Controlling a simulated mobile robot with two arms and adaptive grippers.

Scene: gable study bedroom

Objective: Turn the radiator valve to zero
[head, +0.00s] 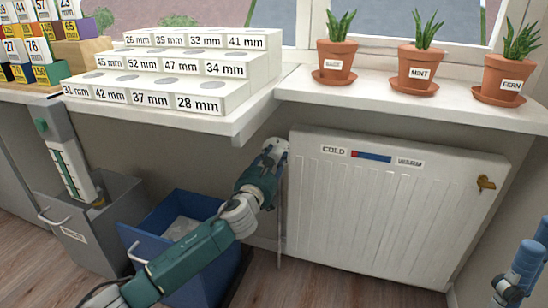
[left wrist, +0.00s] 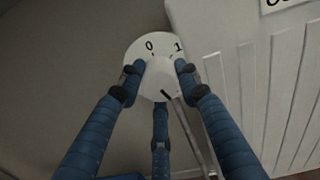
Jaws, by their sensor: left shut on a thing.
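The white radiator valve (left wrist: 160,74) shows in the left wrist view as a round dial with a black 0 and 1 at its upper edge. A short dark mark shows low on it, away from the 0. My left gripper (left wrist: 160,71) is shut on the valve, with blue fingers on either side and a third below. In the head view, my left gripper (head: 273,153) reaches the valve (head: 278,145) at the left end of the white radiator (head: 390,215) and covers much of it. Part of my right gripper (head: 520,272) shows at the lower right, apart from the radiator.
Above is a windowsill (head: 400,97) with potted plants and a stepped white rack (head: 150,72) of labelled blocks. A brass key-like fitting (head: 486,183) is on the radiator's right.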

